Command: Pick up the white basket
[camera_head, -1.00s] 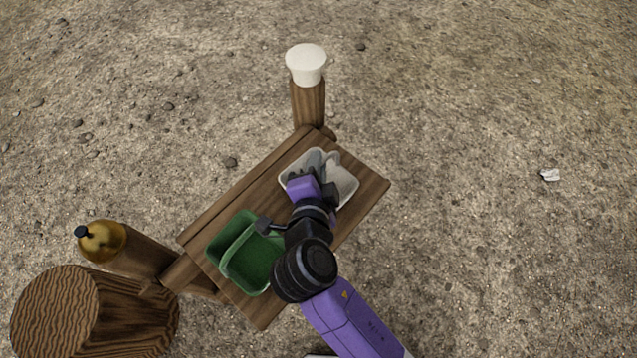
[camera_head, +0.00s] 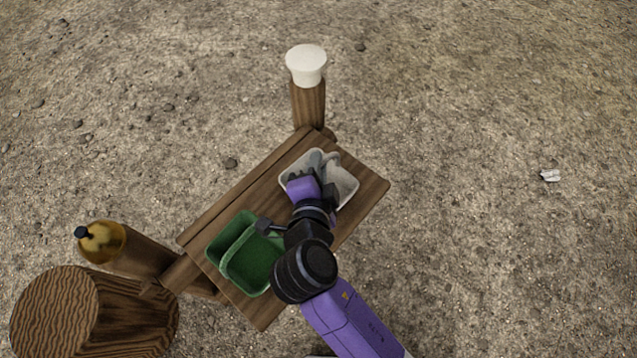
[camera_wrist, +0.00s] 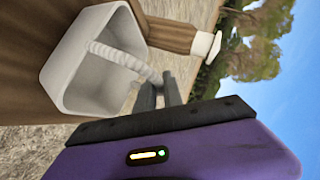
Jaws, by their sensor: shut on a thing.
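The white basket (camera_head: 342,180) rests on the wooden bench at its upper right end in the head view. It is an open rectangular tub with a handle arching across it. It also shows in the wrist view (camera_wrist: 75,75), with its handle (camera_wrist: 125,60) running toward my fingers. My gripper (camera_head: 305,175) is over the basket in the head view and hides part of it. In the wrist view my gripper (camera_wrist: 158,97) is shut on the basket at the end of its handle; the exact contact is partly hidden.
A green basket (camera_head: 252,265) stands on the bench (camera_head: 365,190) just left of my arm. A white pot (camera_head: 306,66) sits on a post behind. A gold bottle (camera_head: 102,242) and a log stump (camera_head: 55,315) are at left. Open gravel lies to the right.

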